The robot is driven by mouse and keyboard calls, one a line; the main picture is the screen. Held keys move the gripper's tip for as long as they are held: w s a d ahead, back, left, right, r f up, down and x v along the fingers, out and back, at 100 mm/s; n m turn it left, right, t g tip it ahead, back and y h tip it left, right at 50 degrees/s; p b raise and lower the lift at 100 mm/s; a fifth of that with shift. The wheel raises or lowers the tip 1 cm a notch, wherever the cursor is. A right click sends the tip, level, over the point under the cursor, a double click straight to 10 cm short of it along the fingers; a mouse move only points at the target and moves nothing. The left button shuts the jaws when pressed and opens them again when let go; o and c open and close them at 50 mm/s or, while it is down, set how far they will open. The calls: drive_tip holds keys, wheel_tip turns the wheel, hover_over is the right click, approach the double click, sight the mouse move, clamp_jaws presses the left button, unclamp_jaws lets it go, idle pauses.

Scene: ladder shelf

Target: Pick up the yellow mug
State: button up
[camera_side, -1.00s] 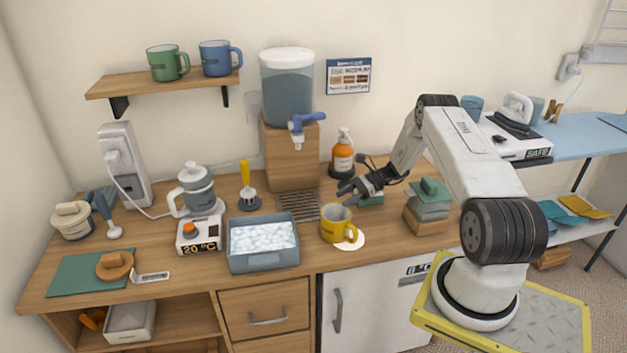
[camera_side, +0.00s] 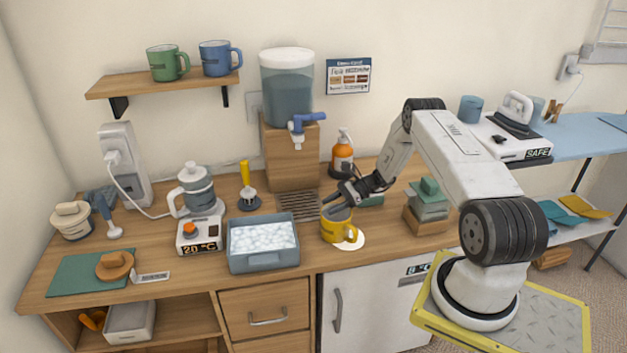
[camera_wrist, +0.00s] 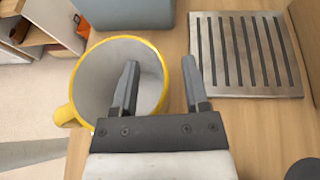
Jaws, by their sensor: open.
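My gripper (camera_side: 336,196) is open at the mug's rim. In the wrist view the gripper (camera_wrist: 161,72) has one finger over the mug's opening and the other outside the rim on the right, so the mug's wall lies between them. Contact cannot be told.
A grey-blue tub of white pieces (camera_side: 262,262) stands left of the mug. A metal drip grille (camera_side: 297,205) lies behind it, below the water dispenser (camera_side: 287,90).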

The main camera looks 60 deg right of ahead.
clamp_jaws()
drive_tip(key=shift+s+a+f, duration=0.1)
drive_tip(key=shift+s+f, duration=0.05)
drive_tip(key=shift+f, duration=0.05)
idle(1.1)
